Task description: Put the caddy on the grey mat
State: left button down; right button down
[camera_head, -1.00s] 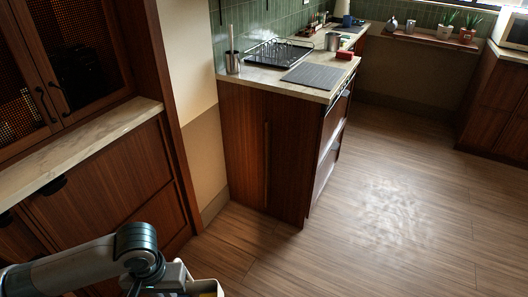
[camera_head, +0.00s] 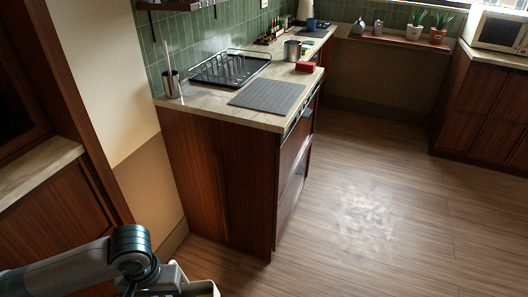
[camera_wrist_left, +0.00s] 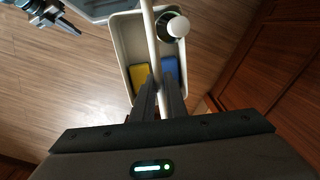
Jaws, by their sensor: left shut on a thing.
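The caddy is a cream open box with a bar handle, in the left wrist view (camera_wrist_left: 122,60) and at the bottom edge of the head view (camera_head: 207,287). My left gripper (camera_wrist_left: 159,85) is shut on its handle and holds it over the floor. The caddy carries a bottle (camera_wrist_left: 174,26), a yellow sponge (camera_wrist_left: 139,75) and a blue sponge (camera_wrist_left: 170,68). The grey mat (camera_head: 267,95) lies bare and flat on the counter's near end, ahead of the caddy. Part of my right arm's end (camera_wrist_left: 50,14) seems to show at the wrist view's top left; its jaws are unclear.
On the counter (camera_head: 207,102), a black dish rack (camera_head: 228,68) and a utensil cup (camera_head: 172,86) stand left of the mat. Open floor (camera_head: 370,190) lies to the right.

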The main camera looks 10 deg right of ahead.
aim_at(272, 95)
jog(key=i+l+z, duration=0.15)
jog(key=i+l, duration=0.75)
jog(key=l, duration=0.15)
jog(key=i+l, duration=0.35)
jog(key=l, duration=0.25)
